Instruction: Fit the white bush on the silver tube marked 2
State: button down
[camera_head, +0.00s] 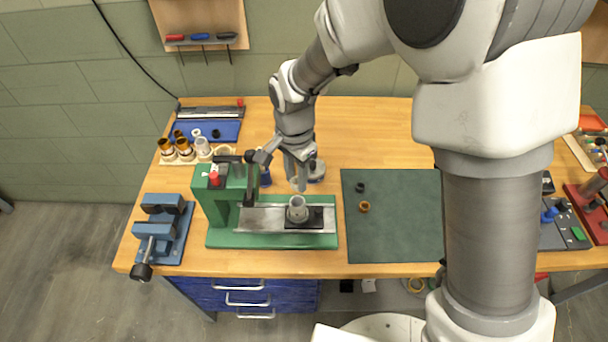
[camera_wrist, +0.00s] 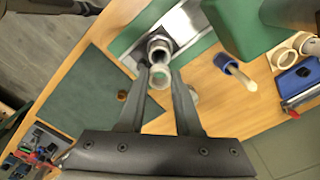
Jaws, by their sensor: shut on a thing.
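My gripper (camera_head: 298,182) reaches down over the green press and also shows in the wrist view (camera_wrist: 163,83). It is shut on the white bush (camera_wrist: 159,78), a pale ring held between the fingertips. A silver tube (camera_head: 298,210) stands upright on a dark block on the press bed; in the wrist view its open end (camera_wrist: 158,48) shows just beyond the bush. The bush is above the tube and seems apart from it; the exact gap is hard to tell. No number mark is legible on the tube.
The green press (camera_head: 225,200) has its column left of the tube. A blue vise (camera_head: 163,230) stands at the left edge. A rack holds brass tubes (camera_head: 184,149) and a silver one (camera_head: 203,146). A green mat (camera_head: 395,225) with small rings lies right, mostly bare.

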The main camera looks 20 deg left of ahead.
notch_tip(320, 180, down, 6)
jog(key=b, duration=0.4)
jog(key=shift+f, duration=0.15)
dwell(0.4)
jog(key=c, duration=0.5)
grip_release()
notch_tip(320, 180, up, 18)
jog(key=p, duration=1.1)
jog(key=shift+f, duration=0.25)
jog(key=shift+d, duration=0.1)
